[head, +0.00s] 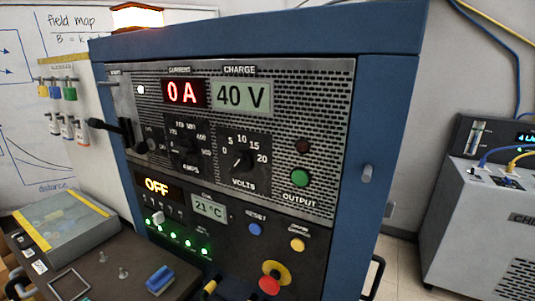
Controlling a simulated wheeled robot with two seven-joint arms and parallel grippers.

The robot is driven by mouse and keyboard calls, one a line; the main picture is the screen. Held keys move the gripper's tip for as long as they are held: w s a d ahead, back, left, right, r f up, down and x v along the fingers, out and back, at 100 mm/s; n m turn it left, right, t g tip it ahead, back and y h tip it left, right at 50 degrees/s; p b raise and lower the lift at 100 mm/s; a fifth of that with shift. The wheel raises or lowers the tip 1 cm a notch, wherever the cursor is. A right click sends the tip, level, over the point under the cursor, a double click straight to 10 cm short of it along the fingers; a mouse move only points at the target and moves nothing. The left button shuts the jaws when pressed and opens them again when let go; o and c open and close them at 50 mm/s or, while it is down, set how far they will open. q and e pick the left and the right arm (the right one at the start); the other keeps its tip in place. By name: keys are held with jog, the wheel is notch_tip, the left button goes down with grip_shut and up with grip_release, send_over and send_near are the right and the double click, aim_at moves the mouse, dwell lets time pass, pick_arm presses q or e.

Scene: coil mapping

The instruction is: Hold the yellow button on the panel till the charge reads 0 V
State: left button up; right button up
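The yellow button (298,244) is on the lower right of the panel (330,155), under a small label. Nothing is touching it. The charge display (241,95) at the top of the panel reads 40 V. Neither of my grippers is visible in the head view.
The current display (184,93) reads 0 A and another display (161,187) reads OFF. A blue button (255,229) is left of the yellow one. A red knob on a yellow base (271,279) is below it. A dark bench (105,265) is at lower left; a grey unit (470,220) stands right.

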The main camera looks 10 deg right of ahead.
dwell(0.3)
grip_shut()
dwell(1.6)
